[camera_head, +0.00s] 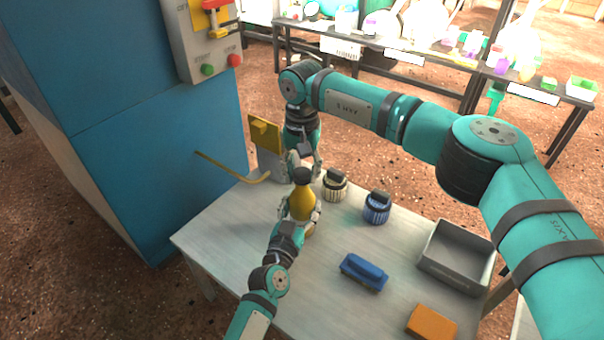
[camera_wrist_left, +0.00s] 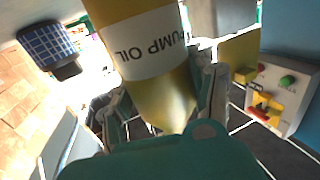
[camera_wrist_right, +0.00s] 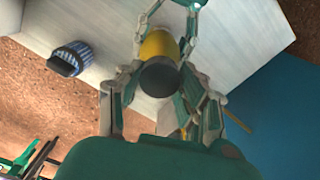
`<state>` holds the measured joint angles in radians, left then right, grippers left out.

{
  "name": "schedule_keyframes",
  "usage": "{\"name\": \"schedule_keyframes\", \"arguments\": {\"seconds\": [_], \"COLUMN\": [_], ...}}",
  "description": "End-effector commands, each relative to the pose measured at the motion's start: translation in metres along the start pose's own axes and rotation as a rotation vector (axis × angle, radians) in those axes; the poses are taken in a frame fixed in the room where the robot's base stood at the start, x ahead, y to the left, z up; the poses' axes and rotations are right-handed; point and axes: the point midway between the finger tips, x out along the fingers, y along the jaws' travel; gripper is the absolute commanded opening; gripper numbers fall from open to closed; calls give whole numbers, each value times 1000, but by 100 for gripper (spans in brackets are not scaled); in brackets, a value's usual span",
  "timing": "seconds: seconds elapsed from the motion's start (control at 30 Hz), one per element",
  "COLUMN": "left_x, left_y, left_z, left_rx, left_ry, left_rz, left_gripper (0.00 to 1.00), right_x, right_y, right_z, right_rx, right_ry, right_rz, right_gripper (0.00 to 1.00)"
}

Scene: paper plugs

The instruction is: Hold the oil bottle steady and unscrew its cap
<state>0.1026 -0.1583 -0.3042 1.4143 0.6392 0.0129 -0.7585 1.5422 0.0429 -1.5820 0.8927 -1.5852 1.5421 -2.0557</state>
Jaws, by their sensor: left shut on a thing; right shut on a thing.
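The yellow oil bottle (camera_head: 303,203) stands upright near the back left of the table, with a dark cap (camera_head: 302,174) on top. My left gripper (camera_head: 302,214) is shut on the bottle's body from the front. In the left wrist view the bottle (camera_wrist_left: 135,40) fills the middle, its white label reading "PUMP OIL". My right gripper (camera_head: 303,168) reaches in from behind and is shut on the cap. In the right wrist view the dark cap (camera_wrist_right: 159,77) shows between the fingers, with the yellow bottle beyond. The fingers' exact contact with the cap is hard to see.
A cream ribbed jar (camera_head: 335,187) and a blue ribbed jar (camera_head: 376,208) stand right of the bottle. A blue brush-like block (camera_head: 363,272), a grey tray (camera_head: 455,258) and an orange block (camera_head: 431,322) lie further right. A yellow lever (camera_head: 240,172) and a blue cabinet (camera_head: 150,130) are left.

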Motion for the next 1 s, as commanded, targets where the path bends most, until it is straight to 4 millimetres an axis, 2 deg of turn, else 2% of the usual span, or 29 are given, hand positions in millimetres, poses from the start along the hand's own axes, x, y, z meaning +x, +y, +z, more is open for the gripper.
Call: {"name": "schedule_keyframes", "arguments": {"seconds": [0.37, 0.47, 0.7, 0.93, 0.97, 1.0], "left_x": [0, 0, 0, 0, 0, 0], "left_y": [0, 0, 0, 0, 0, 0], "left_z": [0, 0, 1, 0, 0, 0], "left_rx": [0, 0, 0, 0, 0, 0], "left_ry": [-1, -1, -1, -1, -1, -1], "left_rz": [0, 0, 0, 0, 0, 0], "left_gripper": [0, 0, 0, 0, 58, 63], "right_x": [-2, -8, -37, -41, -41, -41], "right_y": [0, 0, 0, 0, 0, 0], "right_z": [0, 0, 0, 0, 0, 0], "right_rx": [0, 1, 1, 0, 0, 0], "right_ry": [0, 1, 1, 0, 0, 0], "right_rz": [0, 0, 0, 1, 1, 1], "right_gripper": [0, 0, 0, 0, 0, 0]}}
